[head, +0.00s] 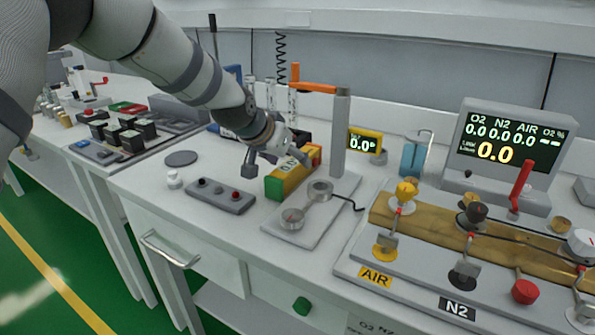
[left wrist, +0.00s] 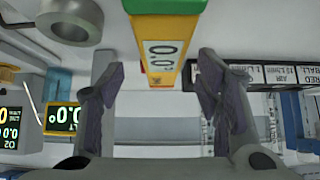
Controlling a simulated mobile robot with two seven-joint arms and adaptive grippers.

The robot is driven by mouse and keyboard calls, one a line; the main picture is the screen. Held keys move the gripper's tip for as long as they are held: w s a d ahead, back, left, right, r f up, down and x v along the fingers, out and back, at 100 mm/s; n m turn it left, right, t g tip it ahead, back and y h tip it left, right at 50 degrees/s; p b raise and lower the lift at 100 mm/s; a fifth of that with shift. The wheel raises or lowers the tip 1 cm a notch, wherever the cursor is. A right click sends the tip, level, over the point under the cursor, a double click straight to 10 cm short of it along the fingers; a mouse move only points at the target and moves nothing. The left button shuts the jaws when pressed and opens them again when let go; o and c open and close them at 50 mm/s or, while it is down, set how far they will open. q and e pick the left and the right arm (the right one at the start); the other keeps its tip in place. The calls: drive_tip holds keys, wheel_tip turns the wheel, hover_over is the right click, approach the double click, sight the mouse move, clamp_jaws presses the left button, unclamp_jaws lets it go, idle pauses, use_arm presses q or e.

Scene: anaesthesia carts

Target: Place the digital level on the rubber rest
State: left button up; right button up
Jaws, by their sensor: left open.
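The digital level (head: 291,176) is a green and yellow block with an orange-red end, standing on the white bench. In the left wrist view the level (left wrist: 165,48) shows a pale display reading 0.0 and sits in line with the gap between the fingers. My left gripper (head: 277,161) is open at the level's far upper side, one finger to each side in the wrist view. I see no firm contact. A flat dark grey disc (head: 181,158), which looks like the rubber rest, lies bare to the left. My right gripper is out of view.
A grey plate (head: 318,222) with round metal parts and a post with an orange handle (head: 339,135) stand right of the level. A grey button box (head: 220,196) lies in front of the disc. A yellow 0.0 display (head: 365,142) and a gas panel (head: 455,245) stand further right.

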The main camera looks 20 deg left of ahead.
sight(295, 161)
use_arm(q)
drive_tip(key=b+x, duration=0.1)
drive_tip(key=x, duration=0.3)
drive_tip(key=shift+w+a+f, duration=0.1)
drive_tip(key=shift+w+f, duration=0.15)
drive_tip(key=shift+f, duration=0.05)
drive_tip(key=shift+w, duration=0.2)
drive_tip(key=shift+r, duration=0.2)
clamp_jaws()
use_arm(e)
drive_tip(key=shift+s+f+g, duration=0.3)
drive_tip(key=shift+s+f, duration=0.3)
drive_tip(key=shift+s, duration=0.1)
